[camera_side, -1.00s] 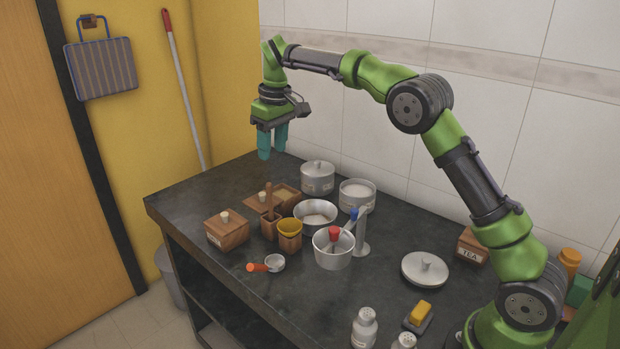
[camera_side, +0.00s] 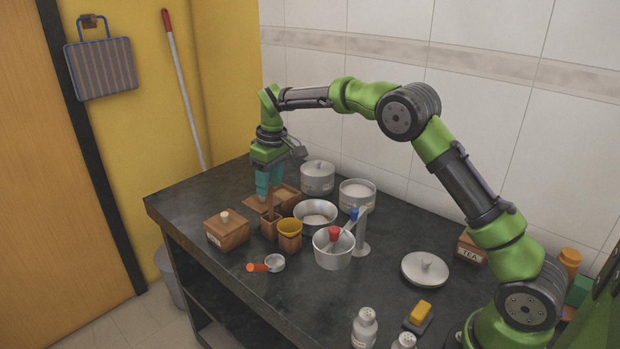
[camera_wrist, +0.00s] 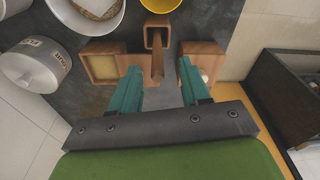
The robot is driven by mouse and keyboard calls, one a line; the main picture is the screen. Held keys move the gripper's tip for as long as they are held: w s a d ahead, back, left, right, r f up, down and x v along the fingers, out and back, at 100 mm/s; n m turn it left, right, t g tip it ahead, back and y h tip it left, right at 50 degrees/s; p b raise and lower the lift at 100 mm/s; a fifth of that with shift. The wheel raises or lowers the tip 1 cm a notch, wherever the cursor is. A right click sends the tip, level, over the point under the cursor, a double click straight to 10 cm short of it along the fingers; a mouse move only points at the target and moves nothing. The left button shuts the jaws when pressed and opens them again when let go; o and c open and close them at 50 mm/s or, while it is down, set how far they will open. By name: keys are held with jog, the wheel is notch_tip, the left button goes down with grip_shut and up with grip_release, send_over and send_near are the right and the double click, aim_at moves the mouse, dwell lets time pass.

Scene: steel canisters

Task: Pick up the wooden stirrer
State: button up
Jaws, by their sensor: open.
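The wooden stirrer (camera_side: 268,207) stands upright in a small square wooden holder (camera_side: 270,229). In the wrist view the stirrer (camera_wrist: 157,66) rises from the holder (camera_wrist: 157,22) toward the camera and lies between the teal fingers. My gripper (camera_side: 265,190) is open, pointing down over the holder, with its fingertips around the stirrer's upper part in the side view. In the wrist view my gripper (camera_wrist: 158,70) has a finger on each side of the stirrer, with a gap visible on both sides. The fingers partly hide the stirrer in the side view.
A wooden cup with a yellow rim (camera_side: 290,232) stands close beside the holder. A lidded wooden box (camera_side: 226,232) is to the left, an open wooden box (camera_side: 290,194) behind. A steel bowl (camera_side: 315,215) and lidded pot (camera_side: 317,178) stand right.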

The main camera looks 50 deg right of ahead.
aim_at(270, 200)
jog(key=f, duration=0.4)
jog(key=shift+w+f, duration=0.35)
jog(key=shift+f, duration=0.05)
grip_shut()
